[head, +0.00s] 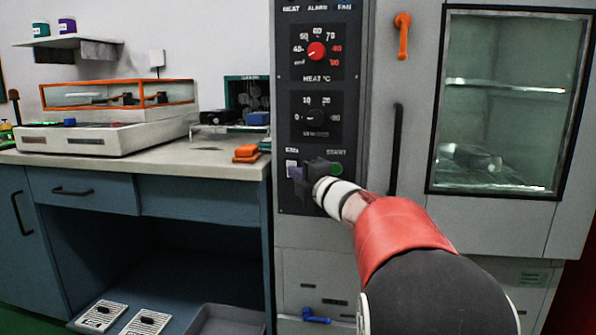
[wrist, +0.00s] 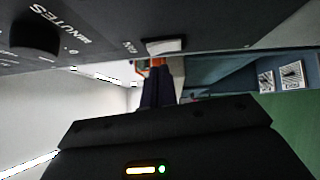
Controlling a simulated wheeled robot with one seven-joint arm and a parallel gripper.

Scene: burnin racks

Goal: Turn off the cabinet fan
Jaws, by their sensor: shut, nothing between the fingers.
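The grey cabinet (head: 262,232) carries a dark control panel (head: 318,70) on its left side. The fan switch (head: 292,166), a small pale square under the label "FAN", sits low on the panel. It also shows in the wrist view as a white rocker (wrist: 165,45) beside the label "FAN". My gripper (head: 298,183) is at the panel, just by the switch, partly covering the panel between switch and green start button (head: 337,169). Its fingers are together and empty, and in the wrist view the fingertips (wrist: 157,70) lie close to the switch. I cannot tell whether they touch it.
A red heat dial (head: 317,50) and a minutes dial (head: 316,117) are above. A black door handle (head: 396,150), an orange latch (head: 402,36) and a glass window (head: 500,100) are to the right. A bench (head: 140,167) with equipment stands left.

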